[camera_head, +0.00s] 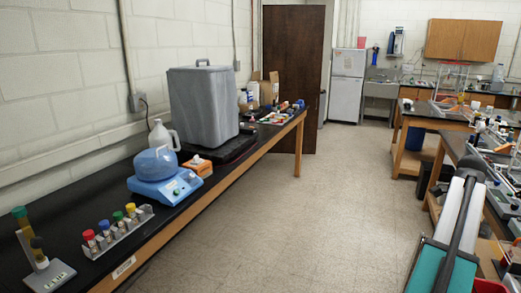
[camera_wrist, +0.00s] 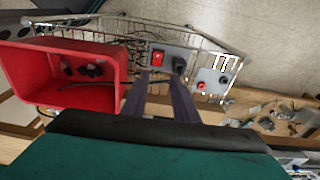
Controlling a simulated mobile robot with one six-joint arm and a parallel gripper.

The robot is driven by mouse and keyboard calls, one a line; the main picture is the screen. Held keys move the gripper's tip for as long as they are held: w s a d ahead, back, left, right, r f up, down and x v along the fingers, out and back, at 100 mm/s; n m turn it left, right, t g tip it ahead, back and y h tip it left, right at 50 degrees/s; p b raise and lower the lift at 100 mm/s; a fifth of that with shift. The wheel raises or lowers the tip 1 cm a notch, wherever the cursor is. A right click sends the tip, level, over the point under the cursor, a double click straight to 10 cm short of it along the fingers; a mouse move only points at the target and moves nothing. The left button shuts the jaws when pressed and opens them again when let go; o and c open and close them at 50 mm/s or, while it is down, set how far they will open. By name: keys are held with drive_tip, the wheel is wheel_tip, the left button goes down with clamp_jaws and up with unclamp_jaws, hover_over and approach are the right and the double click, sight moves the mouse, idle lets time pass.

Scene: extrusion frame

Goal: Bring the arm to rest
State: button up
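My arm (camera_head: 446,235), with white and black links and a teal part, stands at the lower right of the head view. Its gripper end cannot be made out there. In the wrist view my gripper (camera_wrist: 162,78) shows as two dark fingers reaching up from the black and teal body at the bottom. A gap shows between the fingers and nothing is held in it. Beyond the fingers are a wire basket (camera_wrist: 105,22), a red bin (camera_wrist: 60,95) at the left with small dark items in it, and grey boxes with a red switch (camera_wrist: 158,58) and a red button (camera_wrist: 201,86).
A black-topped bench (camera_head: 225,168) along the left wall holds a grey container (camera_head: 203,105), a blue-white device (camera_head: 160,178) and a rack of colored-cap tubes (camera_head: 115,232). Cluttered benches (camera_head: 455,145) stand at the right, near my arm. The floor (camera_head: 320,210) between is clear.

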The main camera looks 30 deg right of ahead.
drive_tip(key=w+a+f+n+y, duration=0.1)
drive_tip(key=w+a+f+n, duration=0.1)
drive_tip(key=w+a+f, duration=0.5)
drive_tip(key=w+a+f+n+y, duration=0.1)
drive_tip(key=w+a+f+n, duration=0.1)
drive_tip(key=w+a+f, duration=0.6)
drive_tip(key=w+a+f+n+g, duration=0.1)
drive_tip(key=w+a+f, duration=0.2)
drive_tip(key=a+f, duration=0.35)
drive_tip(key=w+a+f+n+g+b, duration=0.1)
drive_tip(key=w+a+f+n, duration=0.15)
drive_tip(key=a+f, duration=0.35)
drive_tip(key=w+a+f+n+g, duration=0.1)
drive_tip(key=w+a+f, duration=0.2)
drive_tip(key=a+f, duration=0.3)
drive_tip(key=s+a+f+n+g, duration=0.1)
drive_tip(key=s+a+f+n, duration=0.2)
drive_tip(key=a+f, duration=0.6)
drive_tip(key=s+a+f+n+g, duration=0.1)
drive_tip(key=s+a+f+n, duration=0.3)
drive_tip(key=a, duration=0.8)
drive_tip(key=s+a+f+n+h+b, duration=0.1)
drive_tip(key=s+a+f+n, duration=0.9)
drive_tip(key=s, duration=0.5)
drive_tip(key=shift+a+f+n, duration=0.15)
drive_tip(key=shift+a+n, duration=0.8)
drive_tip(key=shift+n, duration=0.3)
